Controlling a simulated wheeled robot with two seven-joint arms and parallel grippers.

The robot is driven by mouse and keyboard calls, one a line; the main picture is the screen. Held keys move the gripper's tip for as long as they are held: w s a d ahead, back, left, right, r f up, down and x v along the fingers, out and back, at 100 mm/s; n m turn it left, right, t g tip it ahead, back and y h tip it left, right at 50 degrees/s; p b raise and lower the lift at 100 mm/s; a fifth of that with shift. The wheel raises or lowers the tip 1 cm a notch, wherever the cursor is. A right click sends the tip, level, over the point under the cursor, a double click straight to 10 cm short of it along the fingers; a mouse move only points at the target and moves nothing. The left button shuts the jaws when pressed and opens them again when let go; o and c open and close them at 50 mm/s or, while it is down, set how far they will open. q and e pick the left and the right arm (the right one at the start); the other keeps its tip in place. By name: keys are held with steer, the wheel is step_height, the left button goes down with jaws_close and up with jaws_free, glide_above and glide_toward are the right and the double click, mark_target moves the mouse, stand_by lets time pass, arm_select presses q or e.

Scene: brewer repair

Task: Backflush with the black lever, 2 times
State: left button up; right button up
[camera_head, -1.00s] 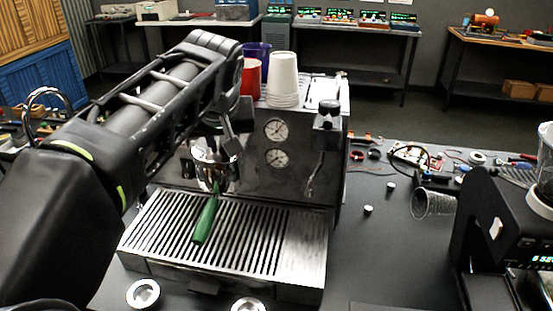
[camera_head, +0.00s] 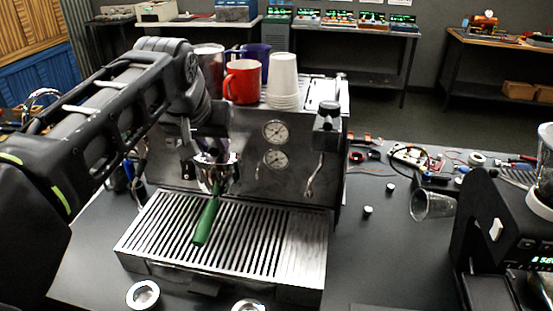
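The espresso machine (camera_head: 300,150) stands on the dark bench. A portafilter with a green handle (camera_head: 206,221) sits at its chrome group head (camera_head: 215,172), the handle pointing forward over the drip tray (camera_head: 275,240). My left gripper (camera_head: 190,145) points down at the group head's upper left. Its fingers are dark and merge with the machine, so I cannot tell whether they are open or shut. I cannot make out the black lever apart from my gripper; it may be hidden there. My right gripper is out of view.
A red mug (camera_head: 242,82) and stacked white cups (camera_head: 283,80) stand on the machine. A black knob (camera_head: 327,115) and steam wand are at its right. Small metal baskets (camera_head: 143,295) lie in front. A clear cup (camera_head: 432,205) and a grinder (camera_head: 510,230) are at right.

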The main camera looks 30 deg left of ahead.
mark_target(200, 157)
arm_select(q)
steer(key=shift+s+a+m+h, duration=0.15)
steer(key=shift+a+m+h, duration=0.35)
steer(key=shift+m, duration=0.3)
steer(key=shift+s+a+m+t+h, duration=0.1)
steer(key=shift+a+m+t+h, duration=0.2)
steer(key=shift+a+m, duration=0.4)
steer(key=shift+d, duration=0.15)
steer(key=shift+a+m+h, duration=0.5)
steer(key=shift+a+m, duration=0.15)
steer(key=shift+m, duration=0.15)
steer(key=shift+d, duration=0.1)
stand_by(2.9)
